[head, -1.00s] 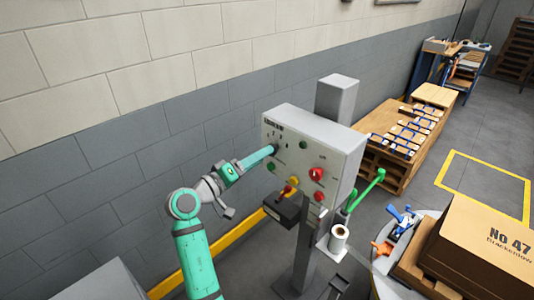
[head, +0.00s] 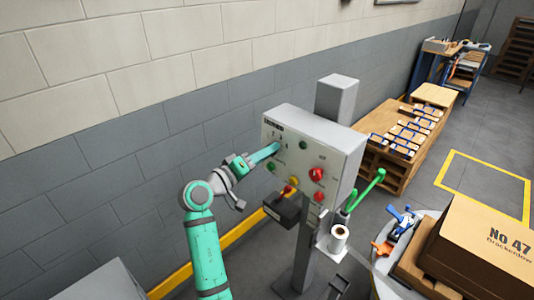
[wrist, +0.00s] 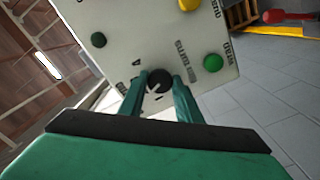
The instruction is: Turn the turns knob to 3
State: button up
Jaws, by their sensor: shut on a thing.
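The turns knob (wrist: 159,80) is small, round and black, with a white pointer mark, on the pale face of the control panel (wrist: 110,30). In the wrist view my gripper (wrist: 161,86) has one green finger on each side of it, shut on it. The panel appears turned in that view, and the small marks around the knob are too blurred to read surely, so I cannot tell the setting. In the head view my gripper (head: 276,148) reaches the upper left of the panel (head: 335,160) and hides the knob.
The panel also carries a large red knob (head: 317,174), a green button (head: 303,145) and a yellow one (head: 294,181). A dark box (head: 283,210) juts out below. Green handles (head: 370,188) stand at the right. A brick wall (head: 110,150) is behind my arm.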

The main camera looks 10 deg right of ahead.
jog(key=shift+f+m, duration=0.15)
jog(key=shift+m, duration=3.55)
jog(key=o, duration=1.1)
jog(key=shift+a, duration=0.2)
jog(key=shift+c, duration=0.2)
jog(key=shift+d, duration=0.15)
